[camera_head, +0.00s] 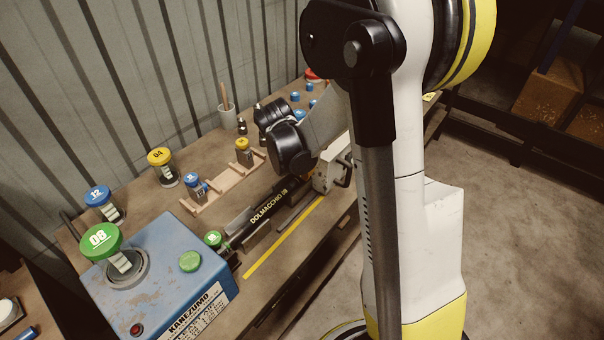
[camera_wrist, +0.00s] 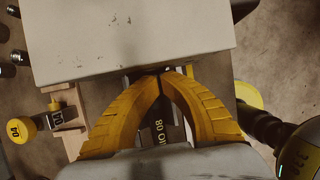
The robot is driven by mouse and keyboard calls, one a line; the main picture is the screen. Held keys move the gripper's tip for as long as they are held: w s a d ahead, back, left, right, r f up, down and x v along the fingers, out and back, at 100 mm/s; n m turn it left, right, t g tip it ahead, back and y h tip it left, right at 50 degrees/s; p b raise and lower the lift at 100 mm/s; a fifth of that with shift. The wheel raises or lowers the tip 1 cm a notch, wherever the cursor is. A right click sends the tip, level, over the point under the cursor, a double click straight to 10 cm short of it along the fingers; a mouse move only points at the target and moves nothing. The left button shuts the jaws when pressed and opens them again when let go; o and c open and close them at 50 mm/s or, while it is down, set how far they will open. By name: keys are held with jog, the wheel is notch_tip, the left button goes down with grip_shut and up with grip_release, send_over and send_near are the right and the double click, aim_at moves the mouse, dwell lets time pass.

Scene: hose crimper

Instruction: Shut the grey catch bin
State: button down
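A pale grey box with a flat, scuffed top (camera_wrist: 130,35) fills the top of the wrist view. In the head view a pale grey body (camera_head: 328,172) with a dark handle at its right side stands on the bench, partly behind my arm. I cannot tell whether it is the catch bin or another housing, nor whether any bin is open. My gripper (camera_wrist: 165,71) has yellow fingers. Their tips come together at the box's near edge, with no held object visible. Whether they touch the box is unclear. In the head view my arm hides most of my gripper.
A black tube (camera_head: 268,205) marked DOLMACCHIO 08 lies along the bench beside a yellow line. A blue KANEZUMO machine (camera_head: 165,290) with green knobs stands at the near end. A wooden rack (camera_head: 225,187) and several numbered capped pieces stand toward the wall. Open floor lies right.

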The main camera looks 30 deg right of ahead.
jog(key=w+d, duration=0.1)
jog(key=d, duration=0.1)
jog(key=w+d, duration=0.1)
jog(key=d, duration=0.5)
jog(key=shift+w+b, duration=0.3)
jog(key=shift+w, duration=0.1)
jog(key=shift+a, duration=0.1)
